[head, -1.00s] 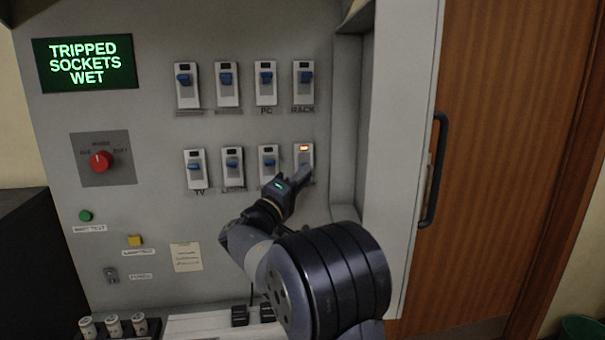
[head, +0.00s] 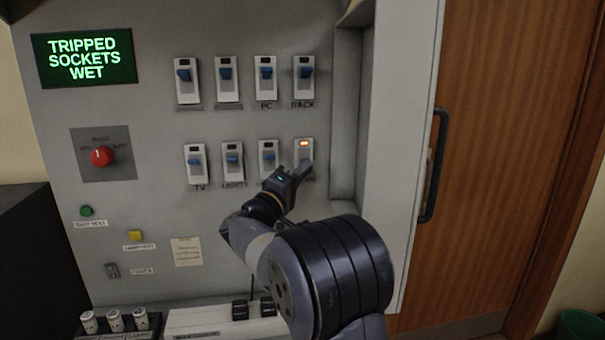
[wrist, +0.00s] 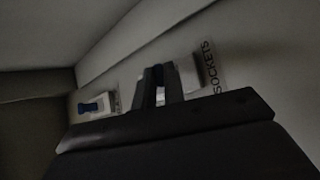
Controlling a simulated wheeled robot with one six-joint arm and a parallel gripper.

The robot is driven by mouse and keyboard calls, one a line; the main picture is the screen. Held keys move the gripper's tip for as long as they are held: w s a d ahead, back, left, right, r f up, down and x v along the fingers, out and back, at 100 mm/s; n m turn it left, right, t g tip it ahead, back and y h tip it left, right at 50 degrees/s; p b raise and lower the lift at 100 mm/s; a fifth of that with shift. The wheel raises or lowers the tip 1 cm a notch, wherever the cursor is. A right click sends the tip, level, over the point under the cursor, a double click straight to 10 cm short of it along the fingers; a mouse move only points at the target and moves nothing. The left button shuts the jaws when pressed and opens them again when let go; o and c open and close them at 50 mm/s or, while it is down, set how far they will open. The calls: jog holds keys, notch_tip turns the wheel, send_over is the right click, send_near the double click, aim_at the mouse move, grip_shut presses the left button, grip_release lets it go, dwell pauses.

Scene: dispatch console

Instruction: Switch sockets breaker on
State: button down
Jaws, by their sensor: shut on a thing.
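The sockets breaker (head: 304,147) is the white unit at the right end of the lower row in the head view, with an orange lamp lit at its top. My gripper (head: 304,168) is at its lower half, and the fingers mostly hide its lever and label. In the wrist view, the breaker (wrist: 187,74) sits behind my fingers, beside the label "SOCKETS" (wrist: 211,68). My gripper (wrist: 163,76) is shut on its blue lever (wrist: 157,73), seen between the fingers. The lever's exact position is hard to tell.
Several other breakers with blue levers are close by, such as the rack breaker (head: 304,80) above. A red mode knob (head: 101,156) is at left. A cabinet side wall (head: 345,130) juts out at right.

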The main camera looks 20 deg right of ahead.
jog(key=r+n+y+p, duration=0.1)
jog(key=n+p, duration=0.1)
jog(key=r+n+g+y+p, duration=0.1)
jog(key=y+p, duration=0.1)
jog(key=p, duration=0.1)
jog(key=r+n+y+p, duration=0.1)
jog(key=n+p, duration=0.1)
jog(key=p, duration=0.1)
jog(key=shift+s+r+n+g+y, duration=0.25)
jog(key=shift+r+n+g+y, duration=0.05)
jog(key=shift+r+y, duration=0.1)
jog(key=shift+w+r+n+g+y+p, duration=0.15)
jog(key=shift+n+g+y+p, duration=0.35)
jog(key=shift+n+g, duration=0.1)
jog(key=shift+w+r+n+g+y+p, duration=0.1)
jog(key=shift+r+n+g+y+p, duration=0.05)
jog(key=shift+n+g+y+p, duration=0.35)
jog(key=c, duration=1.8)
grip_release()
jog(key=shift+o, duration=0.2)
jog(key=shift+r, duration=0.1)
jog(key=b+v, duration=0.3)
jog(key=v, duration=0.7)
jog(key=shift+a, duration=0.35)
